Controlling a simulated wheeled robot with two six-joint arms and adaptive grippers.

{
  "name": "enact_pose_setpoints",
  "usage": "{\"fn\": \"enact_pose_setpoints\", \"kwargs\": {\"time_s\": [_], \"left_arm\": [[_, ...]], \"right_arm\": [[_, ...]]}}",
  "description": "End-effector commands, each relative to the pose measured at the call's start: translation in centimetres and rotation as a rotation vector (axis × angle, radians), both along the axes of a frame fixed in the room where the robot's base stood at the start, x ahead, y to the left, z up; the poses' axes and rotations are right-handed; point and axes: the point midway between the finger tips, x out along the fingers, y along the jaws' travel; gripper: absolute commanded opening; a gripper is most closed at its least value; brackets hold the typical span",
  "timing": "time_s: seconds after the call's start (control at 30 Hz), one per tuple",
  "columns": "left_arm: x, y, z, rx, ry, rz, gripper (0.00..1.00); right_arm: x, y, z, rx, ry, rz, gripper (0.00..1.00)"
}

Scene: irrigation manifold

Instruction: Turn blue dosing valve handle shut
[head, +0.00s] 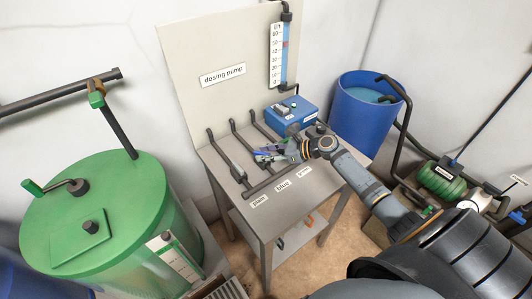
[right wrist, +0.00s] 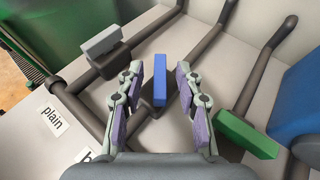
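The blue dosing valve handle (right wrist: 160,80) is a short flat bar on a dark pipe, seen in the right wrist view. It stands between the spread fingers of my right gripper (right wrist: 159,92), with a visible gap on each side. In the head view my right gripper (head: 271,153) is over the pipes on the grey bench (head: 262,216), and the blue handle is mostly hidden there. My left gripper is not in view.
A grey handle (right wrist: 101,41) and a green handle (right wrist: 247,134) sit on neighbouring pipes on either side. A blue pump box (head: 291,112) stands behind the gripper. A green tank (head: 135,230) is at left, a blue barrel (head: 362,122) at right.

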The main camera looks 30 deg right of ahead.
Motion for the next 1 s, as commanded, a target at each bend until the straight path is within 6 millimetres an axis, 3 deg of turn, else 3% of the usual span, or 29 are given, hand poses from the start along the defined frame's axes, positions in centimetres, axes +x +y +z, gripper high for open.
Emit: {"fn": "enact_pose_setpoints", "kwargs": {"time_s": [0.03, 0.27, 0.67, 1.0], "left_arm": [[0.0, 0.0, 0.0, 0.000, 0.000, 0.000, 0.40], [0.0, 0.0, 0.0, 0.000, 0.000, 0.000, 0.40], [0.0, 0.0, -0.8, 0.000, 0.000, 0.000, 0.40], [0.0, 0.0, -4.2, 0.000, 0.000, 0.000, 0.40]], "right_arm": [[0.0, 0.0, 0.0, 0.000, 0.000, 0.000, 0.29], [0.0, 0.0, 0.0, 0.000, 0.000, 0.000, 0.00], [0.1, -0.1, -0.1, 0.001, -0.002, 0.042, 0.00], [0.5, -0.3, -0.4, 0.002, -0.005, 0.265, 0.00]]}}
